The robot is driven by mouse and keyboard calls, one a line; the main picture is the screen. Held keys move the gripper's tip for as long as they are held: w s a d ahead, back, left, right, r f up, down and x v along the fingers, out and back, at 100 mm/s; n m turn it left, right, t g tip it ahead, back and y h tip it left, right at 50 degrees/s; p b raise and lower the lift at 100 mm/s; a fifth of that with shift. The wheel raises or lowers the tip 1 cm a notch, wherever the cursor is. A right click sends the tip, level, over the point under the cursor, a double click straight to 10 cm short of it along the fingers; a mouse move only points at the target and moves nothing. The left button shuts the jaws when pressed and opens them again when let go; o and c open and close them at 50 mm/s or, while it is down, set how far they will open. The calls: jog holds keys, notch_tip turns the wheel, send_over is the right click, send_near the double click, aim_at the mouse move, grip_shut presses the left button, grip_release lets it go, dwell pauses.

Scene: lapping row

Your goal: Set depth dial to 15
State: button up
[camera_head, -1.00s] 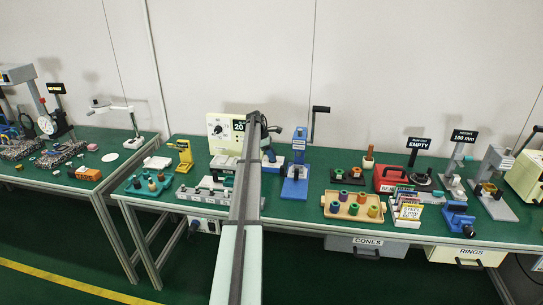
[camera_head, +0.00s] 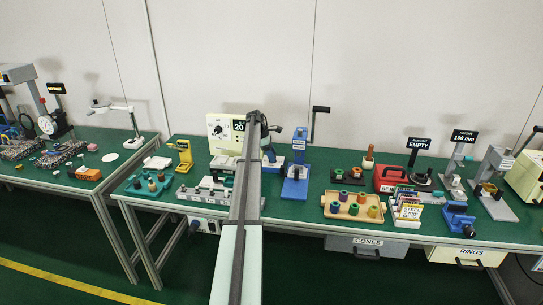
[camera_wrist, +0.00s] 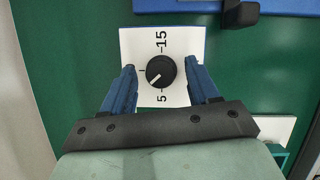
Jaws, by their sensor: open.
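The depth dial, a round black knob (camera_wrist: 161,71) with a white pointer line, sits on a white plate (camera_wrist: 183,39) in the wrist view. The plate reads 5 below the knob and 15 above it, with tick marks around. The pointer faces lower left, between the 5 and the unlabelled left tick. My gripper (camera_wrist: 163,69) is open, with one blue finger on each side of the knob. Gaps show between fingers and knob in this view; depth is hard to tell. In the head view my arm covers this spot, and I cannot make out the dial.
A blue base with a black part (camera_wrist: 240,14) lies just beyond the plate. In the head view a blue lever press (camera_head: 296,170) stands right of my arm, and a cream panel with a dial (camera_head: 220,130) stands left. A wooden tray of spools (camera_head: 353,217) is farther right.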

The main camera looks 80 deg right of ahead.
notch_tip(320, 180, up, 10)
jog(key=shift+f, duration=0.15)
dwell(0.3)
jog(key=s+d+r, duration=0.1)
jog(key=s+r, duration=0.2)
jog(key=s, duration=0.3)
jog(key=w+a+n+t, duration=0.1)
jog(key=w+n+t, duration=0.4)
jog(key=n, duration=0.4)
jog(key=shift+g+y, duration=0.3)
jog(key=f, duration=1.3)
jog(key=shift+w+f, duration=0.2)
jog(key=shift+w, duration=0.05)
jog(key=shift+c, duration=0.2)
